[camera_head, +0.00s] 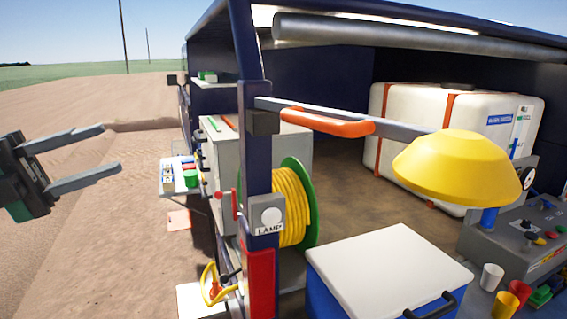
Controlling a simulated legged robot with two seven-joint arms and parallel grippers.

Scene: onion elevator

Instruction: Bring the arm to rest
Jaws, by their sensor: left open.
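My left gripper (112,149) comes in from the left edge. Its two grey fingers are apart and point right, with nothing between them. It is in free air over the sandy ground, left of the vehicle's open side. Most of the left arm behind the gripper is outside the view. My right gripper is not in view.
A dark post (252,120) with a lamp switch (271,216) stands right of the gripper. A lamp arm with a yellow shade (458,172) reaches right from it. Also here are a yellow hose reel (291,207), a white-lidded cooler (385,265) and a small side shelf (168,189).

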